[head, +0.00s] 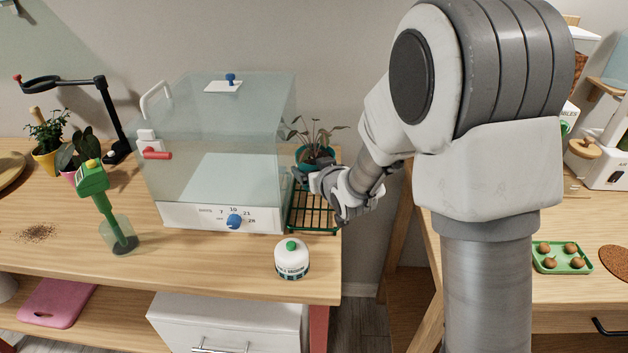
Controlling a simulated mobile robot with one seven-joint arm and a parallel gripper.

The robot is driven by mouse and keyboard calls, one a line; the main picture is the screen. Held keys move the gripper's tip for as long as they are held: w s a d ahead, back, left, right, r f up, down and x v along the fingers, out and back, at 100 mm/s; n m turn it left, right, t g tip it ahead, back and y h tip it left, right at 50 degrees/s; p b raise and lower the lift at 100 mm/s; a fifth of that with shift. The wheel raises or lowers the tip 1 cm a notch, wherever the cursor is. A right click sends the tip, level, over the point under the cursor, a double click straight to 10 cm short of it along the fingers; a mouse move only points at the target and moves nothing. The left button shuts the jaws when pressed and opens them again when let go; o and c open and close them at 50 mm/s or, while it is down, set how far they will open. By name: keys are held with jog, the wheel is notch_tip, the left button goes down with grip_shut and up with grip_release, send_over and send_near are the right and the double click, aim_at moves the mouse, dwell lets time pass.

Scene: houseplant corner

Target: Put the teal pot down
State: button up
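The teal pot (314,155) holds a plant with long dark leaves and is upright just right of the clear cabinet. My gripper (312,170) is at the pot's near side, its fingers closed against the pot. The gripper and wrist hide the pot's lower part, so I cannot tell whether its base touches anything. A green wire rack (313,222) lies on the wooden bench below and in front of the pot, and its bare near part shows.
The clear cabinet (220,135) stands close to the rack's left. A white bottle with a green cap (291,261) stands in front of the rack. The bench's right edge is close to the rack. A green trowel (105,205) stands in a clear cup farther left.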

jog(key=shift+f+b, duration=0.3)
jog(key=shift+f, duration=1.6)
jog(key=shift+f, duration=0.2)
jog(key=o, duration=1.4)
